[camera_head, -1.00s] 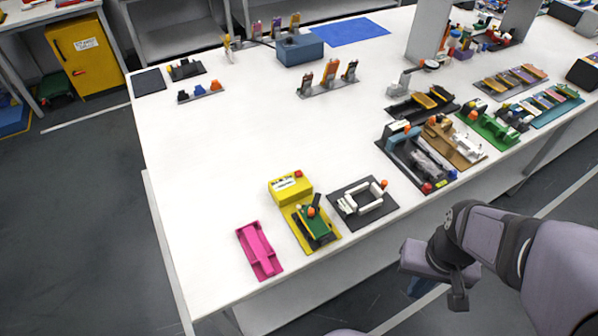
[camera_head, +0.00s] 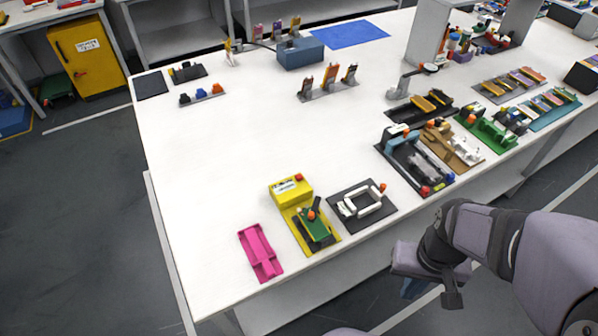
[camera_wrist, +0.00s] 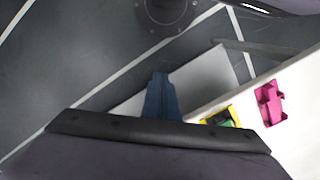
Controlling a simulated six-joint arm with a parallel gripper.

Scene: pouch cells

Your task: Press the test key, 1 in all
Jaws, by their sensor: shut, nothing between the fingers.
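A yellow tester (camera_head: 291,190) stands near the front left edge of the table. Its box has a pale label panel and a red key (camera_head: 299,177) at its top right corner. On its lower yellow plate lies a green block (camera_head: 314,228) with a dark and orange lever over it. Part of the tester also shows in the wrist view (camera_wrist: 214,117), where the box and key cannot be made out. My gripper (camera_head: 411,289), with blue fingers, is off the table's front edge, right of the tester and apart from it. Its fingers (camera_wrist: 161,82) are together and empty in the wrist view.
A pink tray (camera_head: 260,252) lies left of the tester. A dark plate with a white frame (camera_head: 361,203) lies to its right. Several coloured fixtures (camera_head: 416,160) line the right side. The table's middle is clear.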

